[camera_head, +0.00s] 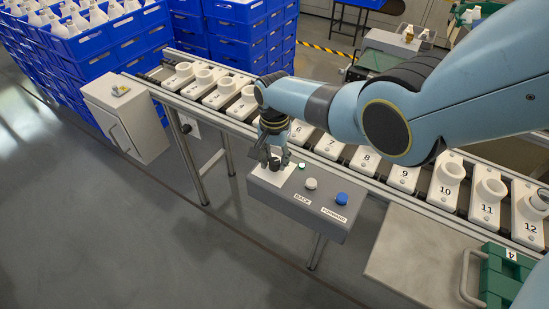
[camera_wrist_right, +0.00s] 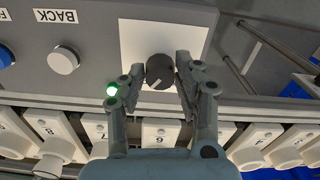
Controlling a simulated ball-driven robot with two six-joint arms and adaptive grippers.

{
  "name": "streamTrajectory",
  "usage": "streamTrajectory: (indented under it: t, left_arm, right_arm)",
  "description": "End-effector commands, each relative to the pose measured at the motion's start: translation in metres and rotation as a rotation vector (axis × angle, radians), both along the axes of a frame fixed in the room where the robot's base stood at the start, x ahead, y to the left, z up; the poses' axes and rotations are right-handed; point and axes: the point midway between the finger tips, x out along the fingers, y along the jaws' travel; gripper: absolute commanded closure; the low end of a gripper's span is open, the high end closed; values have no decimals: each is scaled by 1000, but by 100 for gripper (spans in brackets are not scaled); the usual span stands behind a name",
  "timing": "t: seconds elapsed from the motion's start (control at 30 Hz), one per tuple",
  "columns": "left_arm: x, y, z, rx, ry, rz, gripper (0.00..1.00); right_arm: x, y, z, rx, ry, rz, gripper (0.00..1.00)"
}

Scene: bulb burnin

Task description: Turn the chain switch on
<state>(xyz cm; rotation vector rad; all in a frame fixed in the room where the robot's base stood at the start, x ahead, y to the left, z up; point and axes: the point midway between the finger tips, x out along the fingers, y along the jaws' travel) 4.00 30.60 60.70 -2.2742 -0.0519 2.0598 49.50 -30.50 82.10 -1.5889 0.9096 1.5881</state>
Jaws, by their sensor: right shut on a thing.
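The chain switch is a dark round knob (camera_wrist_right: 160,70) with a light pointer line, on a white plate (camera_wrist_right: 133,38) of the grey control box (camera_head: 285,198). My right gripper (camera_head: 271,160) reaches down to the knob, and its two fingers close on the knob's sides in the right wrist view (camera_wrist_right: 160,67). In the wrist view the pointer line slants toward the lower left. A small green lamp (camera_wrist_right: 112,90) beside the plate glows. In the head view the fingers mostly hide the knob. My left gripper is not in view.
A white BACK button (camera_head: 311,184) and a blue FORWARD button (camera_head: 341,199) sit on the box, right of the knob. Behind runs a conveyor with numbered white socket holders (camera_head: 447,188). A grey cabinet (camera_head: 137,123) and blue crates (camera_head: 110,55) stand left; a green case (camera_head: 500,276) lies front right.

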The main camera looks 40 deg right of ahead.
Motion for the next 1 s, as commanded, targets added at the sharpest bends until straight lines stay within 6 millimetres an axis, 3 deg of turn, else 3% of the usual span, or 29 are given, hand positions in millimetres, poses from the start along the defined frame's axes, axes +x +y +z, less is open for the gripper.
streamTrajectory:
  t: [0.33, 0.37, 0.5, 1.0]
  left_arm:
    - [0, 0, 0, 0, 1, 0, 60]
    - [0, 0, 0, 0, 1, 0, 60]
    - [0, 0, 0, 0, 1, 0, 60]
    - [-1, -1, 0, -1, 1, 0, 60]
  right_arm:
    - [0, 1, 0, 1, 0, -1, 100]
    - [0, 1, 0, 1, 0, -1, 64]
    - [0, 1, 0, 2, -1, -1, 46]
    - [2, 2, 1, 4, -6, 0, 45]
